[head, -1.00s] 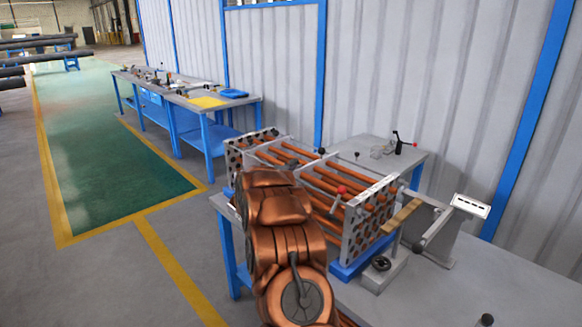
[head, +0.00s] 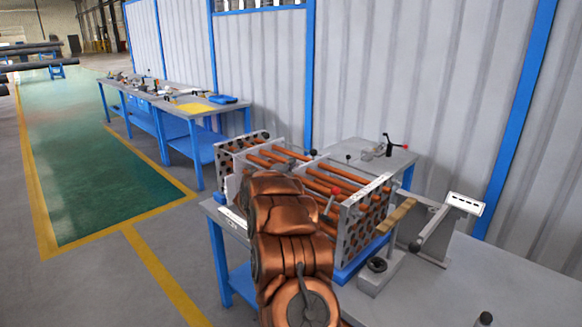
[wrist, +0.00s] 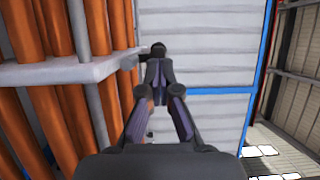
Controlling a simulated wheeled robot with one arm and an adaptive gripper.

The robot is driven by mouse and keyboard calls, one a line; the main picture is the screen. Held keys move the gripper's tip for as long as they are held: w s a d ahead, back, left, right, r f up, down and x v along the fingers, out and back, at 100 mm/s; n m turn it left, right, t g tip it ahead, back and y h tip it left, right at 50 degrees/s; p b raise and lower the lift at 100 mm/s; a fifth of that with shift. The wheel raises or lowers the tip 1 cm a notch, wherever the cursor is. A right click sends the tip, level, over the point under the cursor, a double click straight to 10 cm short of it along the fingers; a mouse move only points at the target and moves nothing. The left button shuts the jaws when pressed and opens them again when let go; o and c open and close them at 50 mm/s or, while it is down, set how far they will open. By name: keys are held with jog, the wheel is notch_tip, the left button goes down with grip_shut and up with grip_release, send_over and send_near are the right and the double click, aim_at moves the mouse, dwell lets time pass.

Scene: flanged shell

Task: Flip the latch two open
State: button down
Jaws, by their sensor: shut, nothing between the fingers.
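The flanged shell, a bundle of copper tubes between perforated plates (head: 378,207), stands on the grey bench. Small levers with round knobs show on it: a red knob (head: 335,191) near the front plate and a black knob (head: 313,153) further back. I cannot tell which is latch two. In the wrist view, my gripper (wrist: 156,72) is shut and empty, its fingertips close to a dark knob-like part (wrist: 158,48) beside a pale plate (wrist: 75,70). Whether they touch is unclear. In the head view my arm hides the gripper and the shell's near side.
A red-knobbed clamp (head: 392,145) stands on the bench behind the shell. A grey stand with a white panel (head: 466,203) is at right. Bare grey bench top (head: 440,290) lies at front right. Another workbench (head: 185,105) is further left, along the wall.

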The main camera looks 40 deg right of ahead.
jog(key=b+v, duration=0.5)
jog(key=v, duration=0.8)
jog(key=shift+s+a, duration=0.2)
jog(key=shift+a, duration=0.15)
